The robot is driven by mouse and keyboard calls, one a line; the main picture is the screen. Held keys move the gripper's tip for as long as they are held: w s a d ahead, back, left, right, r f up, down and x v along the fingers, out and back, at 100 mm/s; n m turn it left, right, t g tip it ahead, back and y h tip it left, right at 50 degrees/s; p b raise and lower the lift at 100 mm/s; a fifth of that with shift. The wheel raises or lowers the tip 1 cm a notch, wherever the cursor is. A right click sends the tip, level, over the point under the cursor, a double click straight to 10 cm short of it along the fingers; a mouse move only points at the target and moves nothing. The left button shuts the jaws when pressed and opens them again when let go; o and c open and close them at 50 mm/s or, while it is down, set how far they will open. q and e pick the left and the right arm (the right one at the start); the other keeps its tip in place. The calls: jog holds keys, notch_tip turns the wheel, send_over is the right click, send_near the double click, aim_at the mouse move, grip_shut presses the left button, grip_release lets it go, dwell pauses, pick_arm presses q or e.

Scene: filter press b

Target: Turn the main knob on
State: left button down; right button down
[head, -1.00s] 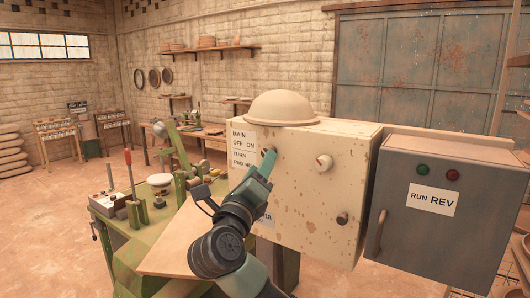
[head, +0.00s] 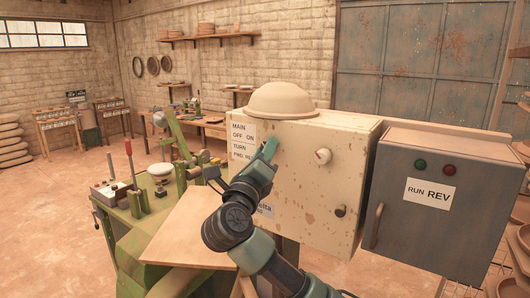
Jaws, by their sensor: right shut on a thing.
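My right gripper (head: 269,149) is at the box's front face, just right of that label. It is shut, with its fingers on the main knob, which they hide almost fully. The knob's pointing direction cannot be seen. My left gripper is not in view.
A grey box (head: 425,215) labelled RUN REV, with green and red buttons, stands to the right. A dark latch (head: 340,211) is low on the cream box. A rounded beige dome (head: 283,100) sits on top. A green bench with levers (head: 135,205) stands left.

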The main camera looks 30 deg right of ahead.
jog(key=shift+w+a+m+g+h+b, duration=0.15)
jog(key=shift+m+g+h+b, duration=0.6)
jog(key=shift+m+g+b, duration=2.05)
jog(key=shift+w+a+m+g+h+b, duration=0.2)
jog(key=shift+m+g+h+b, duration=0.7)
jog(key=shift+m+b, duration=3.75)
jog(key=shift+w+d+m+g+h+b, duration=0.2)
jog(key=shift+m+g+h+b, duration=0.45)
jog(key=shift+m+g+b, duration=2.95)
jog(key=m+t+p, duration=0.3)
jog(key=shift+a+m, duration=0.15)
jog(key=shift+m, duration=0.1)
jog(key=c, duration=1.1)
grip_release()
jog(key=shift+a, duration=0.1)
